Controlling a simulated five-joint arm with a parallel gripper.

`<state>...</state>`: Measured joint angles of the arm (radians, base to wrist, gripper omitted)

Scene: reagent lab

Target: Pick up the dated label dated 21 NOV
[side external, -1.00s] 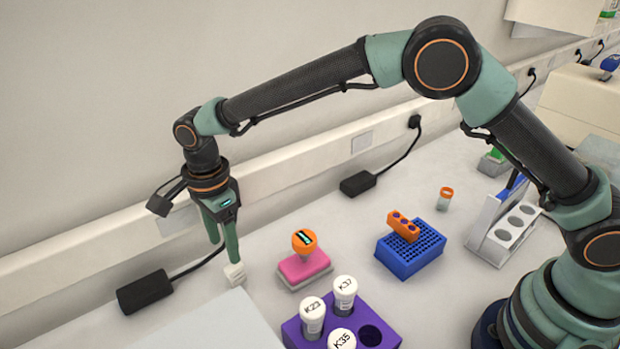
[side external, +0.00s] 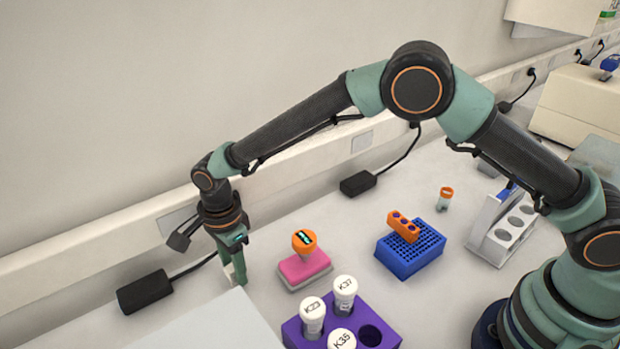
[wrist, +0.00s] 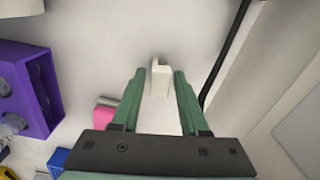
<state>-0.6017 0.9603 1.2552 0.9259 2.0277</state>
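A small white piece (side external: 228,273), likely the dated label, stands on the bench left of the pink block; no date is readable on it. It also shows in the wrist view (wrist: 161,80), between and slightly past my fingertips. My gripper (side external: 236,279) points down right over it, and its green fingers partly hide the piece in the side view. In the wrist view my gripper (wrist: 158,73) is open, one finger on each side of the piece, with a visible gap on both sides.
A pink block with an orange-topped stamp (side external: 304,266) stands to the right. A purple rack (side external: 375,325) holds white-capped tubes in front. A black adapter (side external: 144,292) with its cable lies close on the left. A pale flat panel (side external: 215,325) is nearby in front.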

